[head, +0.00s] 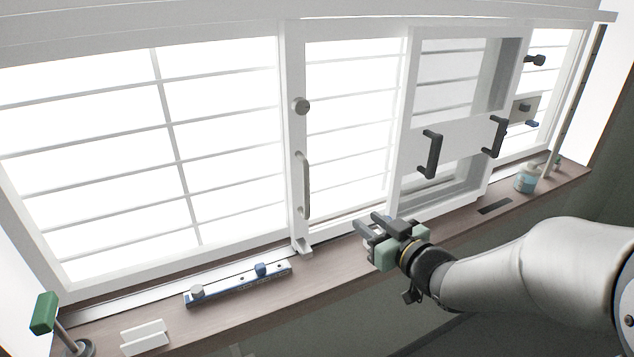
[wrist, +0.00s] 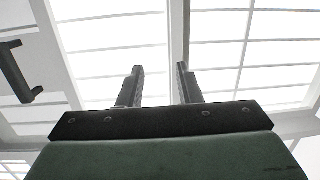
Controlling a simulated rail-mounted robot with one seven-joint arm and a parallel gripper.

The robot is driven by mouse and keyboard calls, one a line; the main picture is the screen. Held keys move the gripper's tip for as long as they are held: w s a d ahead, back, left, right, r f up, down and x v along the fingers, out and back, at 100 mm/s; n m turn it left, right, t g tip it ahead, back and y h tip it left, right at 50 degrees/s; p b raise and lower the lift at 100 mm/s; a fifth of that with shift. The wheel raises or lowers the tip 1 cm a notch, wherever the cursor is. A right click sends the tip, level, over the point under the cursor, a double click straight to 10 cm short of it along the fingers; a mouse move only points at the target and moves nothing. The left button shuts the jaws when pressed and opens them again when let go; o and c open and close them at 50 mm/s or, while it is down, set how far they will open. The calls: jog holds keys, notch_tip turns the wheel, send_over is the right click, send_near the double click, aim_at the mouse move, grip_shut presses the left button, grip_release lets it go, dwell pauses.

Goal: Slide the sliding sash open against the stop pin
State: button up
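A white-framed window sash has an upright stile (head: 291,140) carrying a pale bar handle (head: 303,185) and a round knob (head: 301,106). A foot bracket sits at the stile's lower end. A blue rail with holes (head: 235,286) lies on the sill; a blue peg (head: 262,270), which looks like the stop pin, stands in it, with a grey knob at its left end. My gripper (head: 366,226) is right of the stile, above the sill, apart from the bar handle. In the wrist view its two fingers (wrist: 158,85) are spread with nothing between them.
Two black handles (head: 431,154) (head: 495,137) are on a white panel to the right; one black handle shows in the wrist view (wrist: 15,72). A bottle (head: 526,178) stands on the right sill. A green-topped lever (head: 44,313) and white block (head: 144,337) are at front left.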

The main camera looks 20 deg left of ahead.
aim_at(308, 185)
jog(key=w+a+y+p, duration=0.1)
jog(key=w+a, duration=0.2)
jog(key=a, duration=0.2)
jog(key=w+a+n, duration=0.1)
jog(key=w+a, duration=0.2)
jog(key=a, duration=0.3)
jog(key=w+a+r+g+y+p, duration=0.1)
jog(key=w+a, duration=0.1)
jog(key=a, duration=0.3)
jog(key=shift+w+a+r+y+p, duration=0.1)
jog(key=shift+w+a+y+p, duration=0.2)
jog(key=shift+w, duration=0.1)
grip_shut()
